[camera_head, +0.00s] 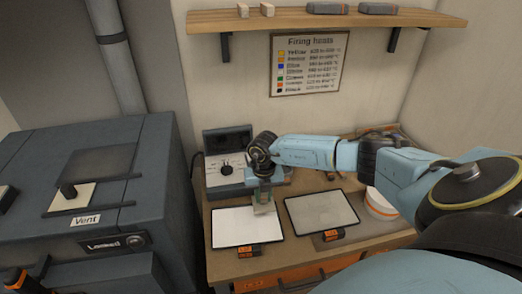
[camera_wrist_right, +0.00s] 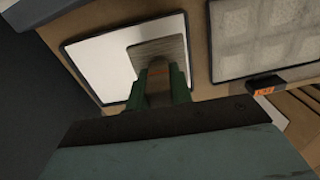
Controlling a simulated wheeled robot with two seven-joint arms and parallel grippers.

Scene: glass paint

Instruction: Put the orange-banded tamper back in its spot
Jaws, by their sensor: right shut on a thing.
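The orange-banded tamper shows best in the right wrist view (camera_wrist_right: 160,50), as a square grey-brown plate with an orange band on its handle. My right gripper (camera_wrist_right: 160,88) is shut on that handle; its green fingers hide much of it. In the head view the right gripper (camera_head: 262,190) points down with the tamper (camera_head: 264,208) below it, over the far right part of the white panel (camera_head: 235,232). I cannot tell whether the plate touches the panel. My left gripper is not in view.
A grey textured panel (camera_head: 320,212) lies to the right, with small orange-labelled blocks at both panels' front edges. A white tub with an orange band (camera_head: 381,204) stands further right. A grey control box (camera_head: 228,172) is behind; a dark kiln (camera_head: 90,190) stands left.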

